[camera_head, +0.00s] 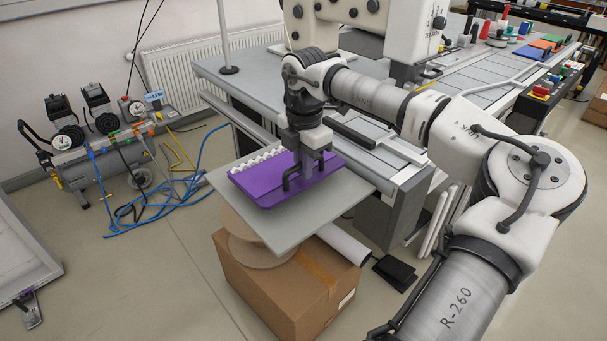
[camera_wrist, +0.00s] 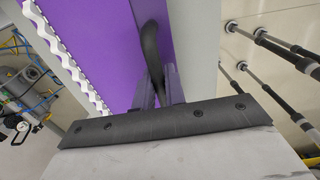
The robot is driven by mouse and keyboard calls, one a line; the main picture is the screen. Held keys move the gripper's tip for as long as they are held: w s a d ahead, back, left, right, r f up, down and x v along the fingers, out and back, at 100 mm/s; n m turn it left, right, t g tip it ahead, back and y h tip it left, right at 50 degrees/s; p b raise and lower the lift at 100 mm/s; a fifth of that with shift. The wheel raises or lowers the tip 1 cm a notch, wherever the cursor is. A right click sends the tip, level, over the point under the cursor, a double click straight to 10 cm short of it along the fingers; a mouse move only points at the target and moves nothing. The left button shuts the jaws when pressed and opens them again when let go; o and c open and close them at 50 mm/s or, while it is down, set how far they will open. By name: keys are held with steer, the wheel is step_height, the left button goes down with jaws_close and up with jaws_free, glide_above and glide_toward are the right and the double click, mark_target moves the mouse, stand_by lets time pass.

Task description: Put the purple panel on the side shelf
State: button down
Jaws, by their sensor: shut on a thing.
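The purple panel (camera_head: 258,187) has a white wavy strip along its back left edge and a black handle. It lies flat over the grey side shelf (camera_head: 285,232); I cannot tell if it fully rests there or hangs just above. My gripper (camera_head: 298,180) points down over the panel and is shut on its handle. In the wrist view the purple panel (camera_wrist: 112,40) fills the upper middle. The black handle (camera_wrist: 150,50) runs down to my gripper's fingers (camera_wrist: 158,92), which hide part of it.
A cardboard box (camera_head: 285,290) with round discs stands under the shelf. The large machine table (camera_head: 225,75) adjoins at the back right. An air compressor (camera_head: 95,140) with blue hoses (camera_head: 150,215) is on the floor at left.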

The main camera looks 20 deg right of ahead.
step_height(320, 180, down, 3)
steer(key=shift+f, duration=0.2)
steer(key=c, duration=1.5)
jaws_free()
steer(key=shift+o, duration=0.2)
steer(key=shift+r, duration=0.1)
step_height(320, 180, up, 12)
steer(key=shift+s+f+b, duration=0.1)
steer(key=shift+b, duration=0.5)
